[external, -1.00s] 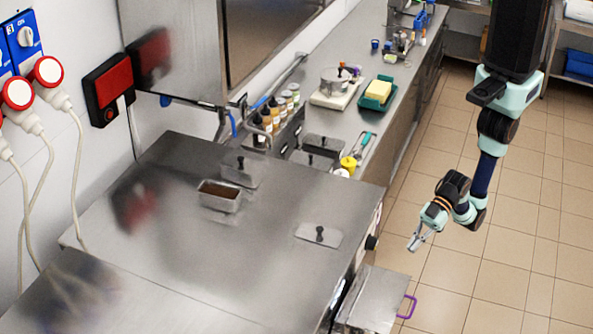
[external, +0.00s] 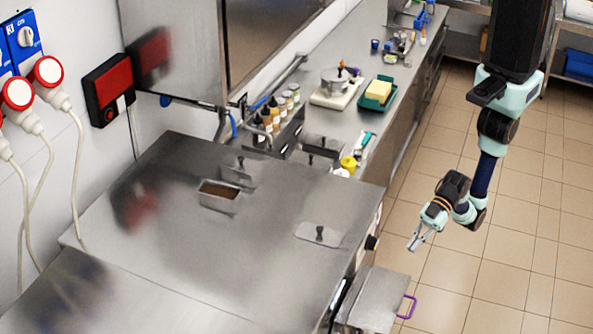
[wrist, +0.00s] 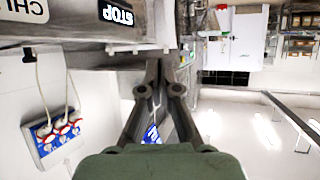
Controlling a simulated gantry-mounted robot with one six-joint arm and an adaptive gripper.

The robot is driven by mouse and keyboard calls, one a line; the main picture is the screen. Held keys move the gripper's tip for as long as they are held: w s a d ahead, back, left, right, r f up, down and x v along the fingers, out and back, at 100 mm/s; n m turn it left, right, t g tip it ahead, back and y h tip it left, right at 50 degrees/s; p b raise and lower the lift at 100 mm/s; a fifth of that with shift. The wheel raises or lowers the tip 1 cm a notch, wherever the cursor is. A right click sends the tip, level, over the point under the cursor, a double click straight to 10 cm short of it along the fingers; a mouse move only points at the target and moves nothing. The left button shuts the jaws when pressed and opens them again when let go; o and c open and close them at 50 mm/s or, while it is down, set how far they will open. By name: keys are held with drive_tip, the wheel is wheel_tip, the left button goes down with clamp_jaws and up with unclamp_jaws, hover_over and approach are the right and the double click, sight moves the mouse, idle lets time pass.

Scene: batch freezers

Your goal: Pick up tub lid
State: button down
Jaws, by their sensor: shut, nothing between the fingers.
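A flat metal tub lid (external: 319,235) with a dark knob lies on the steel machine top, near its right edge. A second metal lid with a dark knob (external: 239,168) is further back, behind an open metal tub (external: 219,196) with brown contents. Other knobbed lids (external: 318,153) are beyond the far edge of the top. Which lid the task means I cannot tell. My gripper (external: 414,247) hangs over the floor to the right of the machine, apart from every lid. In the wrist view its fingers (wrist: 163,65) are together and empty; no lid shows there.
The steel machine top (external: 270,270) is mostly bare. A metal box with a purple handle (external: 407,306) juts out at the machine's front, below my gripper. A row of bottles (external: 277,112), a green tray (external: 378,94) and a yellow tub (external: 348,164) stand on the back counter.

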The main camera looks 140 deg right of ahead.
drive_tip(key=c, duration=1.9)
unclamp_jaws()
drive_tip(key=o, duration=1)
